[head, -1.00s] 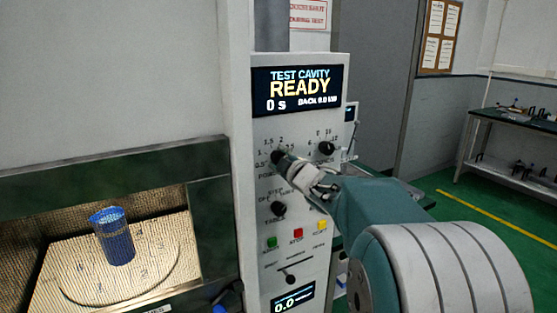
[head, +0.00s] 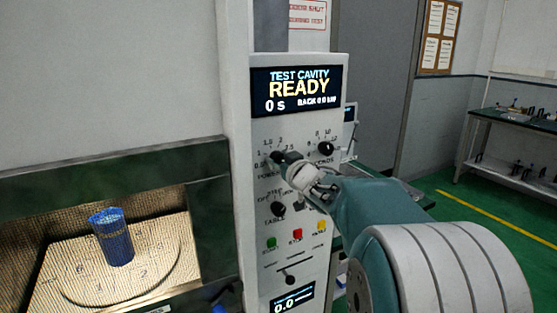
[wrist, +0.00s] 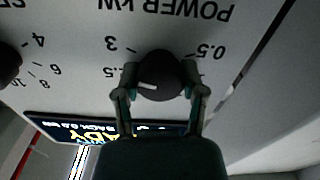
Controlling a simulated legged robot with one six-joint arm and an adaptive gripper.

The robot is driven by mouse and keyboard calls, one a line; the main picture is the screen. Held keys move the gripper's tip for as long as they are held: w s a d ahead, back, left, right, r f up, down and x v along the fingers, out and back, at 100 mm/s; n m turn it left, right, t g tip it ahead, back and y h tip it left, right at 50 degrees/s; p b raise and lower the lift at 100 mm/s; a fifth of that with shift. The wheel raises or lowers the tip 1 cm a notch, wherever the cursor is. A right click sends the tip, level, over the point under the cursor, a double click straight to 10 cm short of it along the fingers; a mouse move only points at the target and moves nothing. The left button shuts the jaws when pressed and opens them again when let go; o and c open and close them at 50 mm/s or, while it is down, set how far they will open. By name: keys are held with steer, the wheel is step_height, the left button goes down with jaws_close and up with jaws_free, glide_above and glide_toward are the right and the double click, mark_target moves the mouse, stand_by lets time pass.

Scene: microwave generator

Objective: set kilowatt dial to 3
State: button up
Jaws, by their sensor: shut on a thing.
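The power kW dial (wrist: 160,76) is a dark round knob with a white pointer mark. In the wrist view, which is upside down, the mark points left and slightly down, near the partly hidden ".5" label below the 3. The 3 label is at upper left and 0.5 at right. My gripper (wrist: 160,92) is shut on the dial, one finger on each side. In the head view my gripper (head: 290,163) reaches the dial from the right and covers most of it.
The seconds dial (head: 325,148) is just right of my gripper. A lower dial (head: 278,209) and coloured buttons (head: 295,235) lie below. The display (head: 298,91) reads READY. A blue cup (head: 112,238) stands in the open cavity at left.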

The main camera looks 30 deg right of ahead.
steer(key=shift+f+m, duration=0.45)
steer(key=shift+m, duration=0.25)
steer(key=o, duration=1.2)
steer(key=shift+c, duration=0.2)
steer(key=shift+r, duration=0.2)
steer(key=s, duration=1.2)
steer(key=shift+d, duration=0.15)
